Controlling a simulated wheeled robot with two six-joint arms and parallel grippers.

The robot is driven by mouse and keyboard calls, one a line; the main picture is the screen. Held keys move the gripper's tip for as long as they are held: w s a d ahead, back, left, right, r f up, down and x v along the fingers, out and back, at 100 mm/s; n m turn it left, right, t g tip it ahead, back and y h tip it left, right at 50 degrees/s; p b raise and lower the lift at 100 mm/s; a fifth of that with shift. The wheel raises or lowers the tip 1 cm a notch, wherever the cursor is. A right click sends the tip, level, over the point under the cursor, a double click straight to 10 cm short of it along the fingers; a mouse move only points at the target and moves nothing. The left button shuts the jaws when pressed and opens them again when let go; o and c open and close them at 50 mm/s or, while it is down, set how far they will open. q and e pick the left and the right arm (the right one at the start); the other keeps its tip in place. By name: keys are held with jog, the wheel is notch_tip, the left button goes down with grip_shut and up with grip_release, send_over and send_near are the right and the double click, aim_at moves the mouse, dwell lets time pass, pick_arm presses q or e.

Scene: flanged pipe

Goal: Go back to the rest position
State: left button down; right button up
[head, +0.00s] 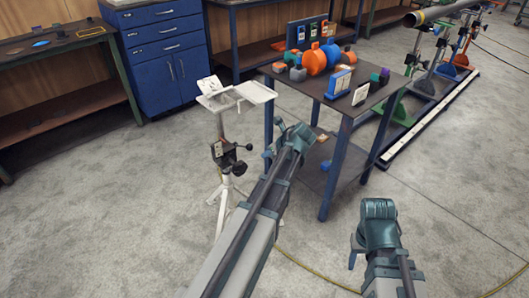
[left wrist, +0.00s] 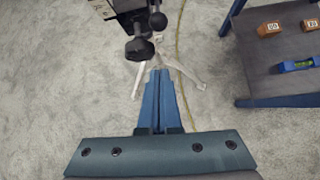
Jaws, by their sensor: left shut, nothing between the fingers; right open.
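My left gripper (head: 268,154) is in the middle of the head view, between the white tripod stand and the small blue-legged table. In the left wrist view its two blue fingers (left wrist: 160,75) are pressed together with nothing between them. They point towards the foot of the tripod stand (left wrist: 185,68). My right gripper (head: 356,258) is low at the right of the head view, over bare floor. It is open; its fingers are partly hidden by its own wrist, and I see nothing held.
The tripod stand (head: 224,190) carries white trays (head: 250,92) and a black clamp (head: 230,155). The small table (head: 375,98) holds orange, blue and green parts. A pipe rack (head: 430,105) stands behind right. A yellow cable (head: 310,272) crosses otherwise clear floor.

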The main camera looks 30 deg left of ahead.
dwell(0.5)
pick_arm(q)
jog(key=s+d+r+n+g+h+p, duration=0.1)
jog(key=s+d+r+n+p, duration=0.3)
jog(key=d, duration=0.5)
jog(key=s+d+r+n+g+h+p, duration=0.1)
jog(key=s+d+r+n+h+p, duration=0.2)
jog(key=s+d+n+p, duration=0.6)
jog(key=s+d+r+n+g+h+p, duration=0.1)
jog(key=s+d+r+n+h+p, duration=0.1)
jog(key=s+d+r+n+p, duration=0.4)
jog(key=s+d+r+n, duration=0.1)
jog(key=s+d, duration=0.3)
jog(key=shift+d+h, duration=0.15)
jog(key=shift+h, duration=0.15)
